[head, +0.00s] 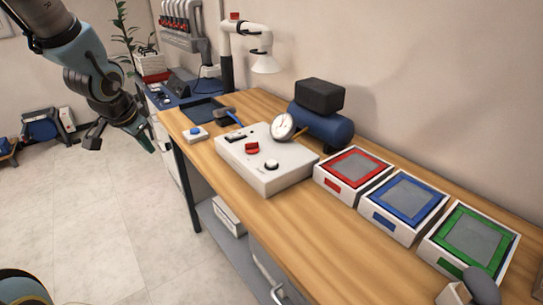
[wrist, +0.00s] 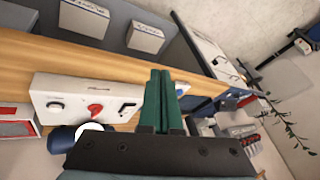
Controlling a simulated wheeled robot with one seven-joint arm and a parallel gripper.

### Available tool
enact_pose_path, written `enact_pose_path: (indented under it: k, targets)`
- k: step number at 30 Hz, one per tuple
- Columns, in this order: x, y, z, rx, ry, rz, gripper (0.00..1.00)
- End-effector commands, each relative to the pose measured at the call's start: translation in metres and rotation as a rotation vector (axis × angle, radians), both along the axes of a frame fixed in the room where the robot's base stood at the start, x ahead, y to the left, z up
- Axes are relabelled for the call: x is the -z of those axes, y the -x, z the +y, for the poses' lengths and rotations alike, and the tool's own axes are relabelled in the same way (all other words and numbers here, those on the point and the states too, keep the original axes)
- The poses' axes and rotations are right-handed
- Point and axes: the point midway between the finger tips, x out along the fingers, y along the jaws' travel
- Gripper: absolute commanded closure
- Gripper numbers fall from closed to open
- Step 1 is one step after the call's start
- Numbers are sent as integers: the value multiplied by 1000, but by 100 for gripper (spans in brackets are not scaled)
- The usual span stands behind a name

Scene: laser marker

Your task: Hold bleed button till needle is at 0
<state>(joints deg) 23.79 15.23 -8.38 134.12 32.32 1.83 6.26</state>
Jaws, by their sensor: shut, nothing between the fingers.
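A small white box with a blue button (head: 195,131) sits near the left front part of the bench; the blue button also shows beside the fingers in the wrist view (wrist: 182,88). A round white gauge (head: 282,126) stands at the back of a white control box (head: 265,160); its needle is too small to read. My gripper (head: 150,147) is left of the bench, apart from the button. Its green fingers (wrist: 158,100) are shut and empty.
A blue tank with a black top (head: 320,95) stands behind the gauge. Red, blue and green framed trays (head: 355,168) line the right side of the bench. A hammer-like tool (head: 226,115) lies behind the button.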

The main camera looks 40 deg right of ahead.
Motion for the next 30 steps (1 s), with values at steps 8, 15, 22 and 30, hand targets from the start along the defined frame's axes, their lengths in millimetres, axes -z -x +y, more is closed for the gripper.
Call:
enact_pose_path:
  k: [8, 15, 22, 30]
  targets:
    - [-19, 56, -173, 649, 102, -160, 100]
    - [-26, 119, -249, 983, 190, -223, 100]
    - [-27, 137, -265, 1063, 215, -238, 100]
    - [-27, 136, -265, 1061, 214, -238, 100]
